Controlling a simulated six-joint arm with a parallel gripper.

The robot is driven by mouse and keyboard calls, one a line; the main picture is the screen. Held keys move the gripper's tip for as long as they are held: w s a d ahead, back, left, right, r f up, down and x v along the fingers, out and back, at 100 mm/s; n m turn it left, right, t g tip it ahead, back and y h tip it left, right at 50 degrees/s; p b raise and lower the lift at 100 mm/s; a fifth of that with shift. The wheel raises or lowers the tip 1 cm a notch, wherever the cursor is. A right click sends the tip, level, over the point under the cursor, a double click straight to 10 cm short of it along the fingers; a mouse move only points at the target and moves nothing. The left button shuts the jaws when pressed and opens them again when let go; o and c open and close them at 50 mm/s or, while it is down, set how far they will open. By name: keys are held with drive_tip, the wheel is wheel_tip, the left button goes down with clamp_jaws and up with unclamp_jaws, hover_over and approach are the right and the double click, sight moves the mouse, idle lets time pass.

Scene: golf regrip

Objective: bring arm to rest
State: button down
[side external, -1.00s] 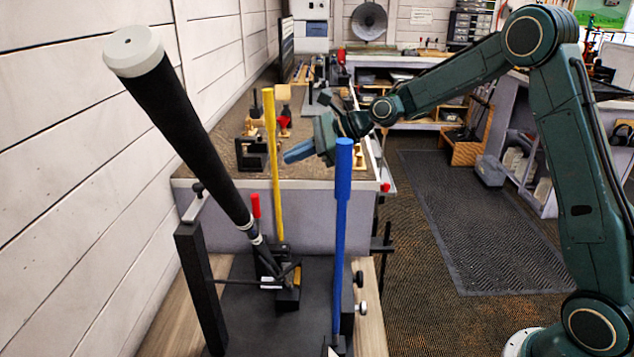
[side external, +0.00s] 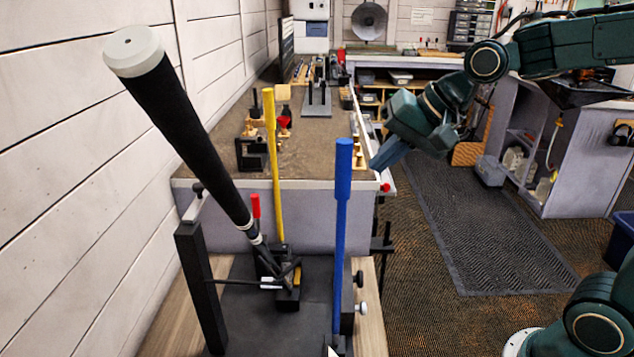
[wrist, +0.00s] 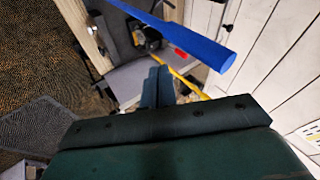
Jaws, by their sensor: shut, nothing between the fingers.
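My gripper (side external: 385,158) is in the air to the right of the blue handle, past the right edge of the workbench, in the side view. Its blue-grey fingers point down and to the left. In the wrist view the fingers (wrist: 157,85) lie together with nothing between them. The upright blue handle (side external: 341,215) stands apart from my gripper; it also crosses the wrist view (wrist: 185,38). A golf club grip (side external: 190,130), black with a white end cap, leans up to the left in a dark clamp stand.
A yellow handle (side external: 272,165) and a short red handle (side external: 256,207) stand behind the clamp base (side external: 235,315). The brown-topped workbench (side external: 320,150) carries small tools and fixtures. A dark floor mat (side external: 480,220) lies to the right, with open air above it.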

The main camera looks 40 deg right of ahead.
drive_tip(key=s+d+f+n+h, duration=0.1)
drive_tip(key=s+n, duration=0.3)
drive_tip(key=s, duration=0.4)
drive_tip(key=s+d+f+n+g+h, duration=0.1)
drive_tip(key=s+n, duration=0.3)
drive_tip(key=s, duration=0.5)
drive_tip(key=shift+d+f+h, duration=0.3)
drive_tip(key=shift+d+f, duration=0.15)
drive_tip(key=shift+d, duration=0.35)
